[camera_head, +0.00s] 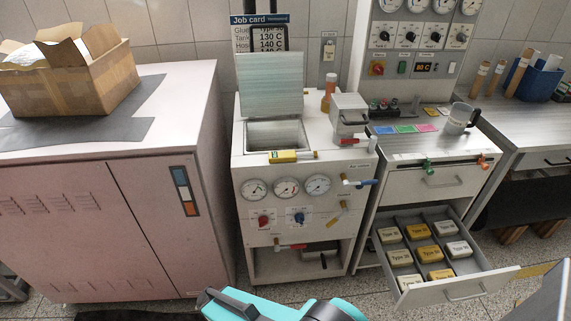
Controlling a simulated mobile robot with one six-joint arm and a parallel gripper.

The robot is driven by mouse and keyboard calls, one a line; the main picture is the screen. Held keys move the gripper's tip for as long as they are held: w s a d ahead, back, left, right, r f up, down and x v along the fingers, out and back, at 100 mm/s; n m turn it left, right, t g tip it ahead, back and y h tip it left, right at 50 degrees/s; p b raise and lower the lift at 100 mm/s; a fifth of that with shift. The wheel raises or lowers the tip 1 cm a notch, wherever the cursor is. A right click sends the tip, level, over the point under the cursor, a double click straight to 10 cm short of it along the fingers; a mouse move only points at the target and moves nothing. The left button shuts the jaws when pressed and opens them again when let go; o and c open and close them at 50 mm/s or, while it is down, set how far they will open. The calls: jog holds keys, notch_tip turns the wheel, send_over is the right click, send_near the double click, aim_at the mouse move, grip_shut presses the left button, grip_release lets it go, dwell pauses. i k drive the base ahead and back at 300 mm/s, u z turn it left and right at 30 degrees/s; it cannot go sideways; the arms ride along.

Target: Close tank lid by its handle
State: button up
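The tank (262,146) is a rectangular opening in the top of the white gauge cabinet. Its lid (270,83) is a pale greenish-grey panel standing raised at the tank's back edge, so the tank is open. I cannot make out a handle on the lid's visible face. To the right is a smaller grey box-shaped unit (349,108) with a dark handle on its front. Teal and dark parts of my arm show at the bottom edge, well below and in front of the tank. My gripper's fingers are not in view.
Behind the lid stands a job card (259,20). An orange bottle (329,88) stands right of the lid. Yellow, blue and red valve handles stick out from the cabinet front. At right, an open drawer (447,291) with labelled blocks juts out. A cardboard box (75,72) sits at left.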

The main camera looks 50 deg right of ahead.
aim_at(269, 83)
jog(key=z, duration=4.65)
jog(key=i, duration=0.05)
jog(key=u, duration=3.8)
